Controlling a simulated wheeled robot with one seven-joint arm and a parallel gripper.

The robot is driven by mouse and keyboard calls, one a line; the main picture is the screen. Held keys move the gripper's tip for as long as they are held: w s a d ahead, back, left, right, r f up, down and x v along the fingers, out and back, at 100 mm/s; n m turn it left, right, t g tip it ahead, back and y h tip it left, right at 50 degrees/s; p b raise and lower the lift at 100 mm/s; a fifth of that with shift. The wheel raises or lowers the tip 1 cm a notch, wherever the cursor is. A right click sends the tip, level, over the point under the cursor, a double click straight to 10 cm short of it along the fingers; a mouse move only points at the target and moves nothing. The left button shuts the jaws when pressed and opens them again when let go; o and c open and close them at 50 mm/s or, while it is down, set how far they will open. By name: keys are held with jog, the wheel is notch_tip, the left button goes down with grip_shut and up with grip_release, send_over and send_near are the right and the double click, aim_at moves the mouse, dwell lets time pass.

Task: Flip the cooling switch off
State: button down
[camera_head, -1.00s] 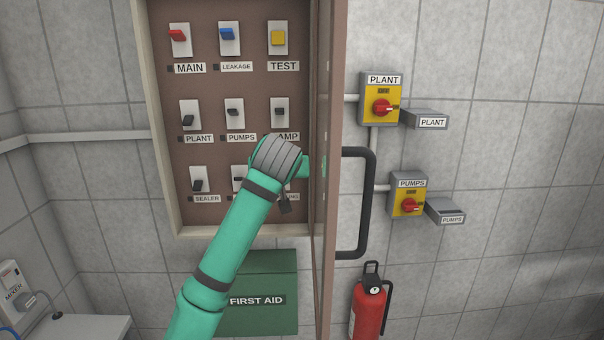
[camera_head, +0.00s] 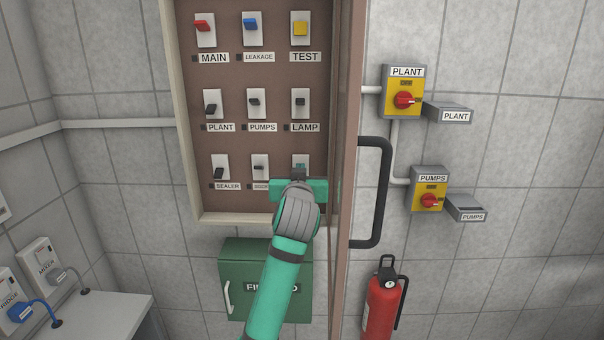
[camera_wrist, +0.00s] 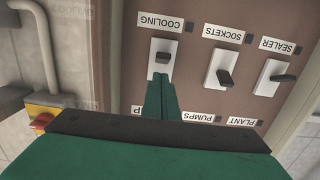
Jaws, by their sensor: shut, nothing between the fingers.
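The cooling switch (camera_wrist: 163,57) is a dark lever on a white plate under a COOLING label (camera_wrist: 161,22) in the wrist view, which is upside down. In the head view its plate (camera_head: 300,157) is in the bottom right of the panel, mostly hidden by my gripper. My green gripper (camera_wrist: 162,77) is shut and empty. Its fingertips overlap the plate's edge in the wrist view, close to the lever; I cannot tell whether they touch it. The lever's exact tilt is hard to tell.
The sockets switch (camera_wrist: 224,77) and sealer switch (camera_wrist: 283,77) stand beside it, the lamp switch (camera_head: 300,102) above in the head view. The open cabinet door (camera_head: 347,200) with its black handle (camera_head: 383,190) is close on the right. A green first aid box (camera_head: 235,262) is below.

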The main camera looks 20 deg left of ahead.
jog(key=v, duration=1.1)
jog(key=shift+s+r, duration=0.15)
jog(key=shift+s, duration=0.15)
jog(key=shift+w, duration=0.1)
